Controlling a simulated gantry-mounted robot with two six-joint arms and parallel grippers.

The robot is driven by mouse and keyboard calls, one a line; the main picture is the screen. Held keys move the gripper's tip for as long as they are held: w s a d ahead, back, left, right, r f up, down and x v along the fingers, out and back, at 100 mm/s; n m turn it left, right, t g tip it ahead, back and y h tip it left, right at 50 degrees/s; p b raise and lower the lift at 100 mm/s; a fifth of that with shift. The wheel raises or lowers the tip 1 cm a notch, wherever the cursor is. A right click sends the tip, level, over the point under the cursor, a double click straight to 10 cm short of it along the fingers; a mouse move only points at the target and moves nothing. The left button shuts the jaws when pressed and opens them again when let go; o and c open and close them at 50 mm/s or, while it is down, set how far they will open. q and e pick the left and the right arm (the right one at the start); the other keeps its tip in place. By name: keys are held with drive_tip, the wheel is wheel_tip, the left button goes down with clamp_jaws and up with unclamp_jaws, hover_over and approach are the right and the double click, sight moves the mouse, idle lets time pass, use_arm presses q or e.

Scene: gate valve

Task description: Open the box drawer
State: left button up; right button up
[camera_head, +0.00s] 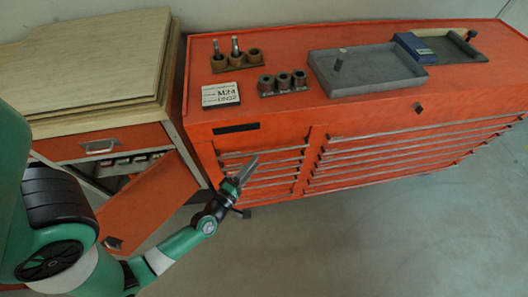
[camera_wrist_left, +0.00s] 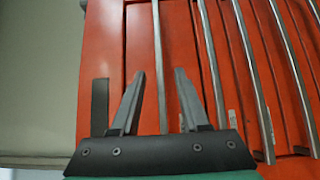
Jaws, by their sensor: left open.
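The red tool cabinet (camera_head: 235,140) has a left column of narrow drawers (camera_head: 275,170) and a wider right column (camera_head: 400,150), all with long silver bar handles. The drawers look shut. My left gripper (camera_head: 249,168) is in front of the left column's upper drawers, open and empty. In the left wrist view its fingers (camera_wrist_left: 160,74) straddle a silver bar handle (camera_wrist_left: 157,45) on the red drawer fronts; I cannot tell whether they touch it. The gripper hides part of the left column in the head view. My right gripper is not in view.
A wooden-topped workbench (camera_head: 80,60) stands at the left with a red drawer (camera_head: 100,143) and a red door (camera_head: 150,205) swung open below. On the cabinet top are a grey tray (camera_head: 370,72), a blue box (camera_head: 414,47), sockets and a label card (camera_head: 220,94). The floor in front is clear.

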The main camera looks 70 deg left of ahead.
sight(264, 151)
use_arm(q)
drive_tip(key=x, duration=0.6)
drive_tip(key=shift+w+a, duration=0.25)
drive_tip(key=shift+w, duration=0.05)
drive_tip(key=shift+c, duration=0.2)
clamp_jaws()
idle(0.8)
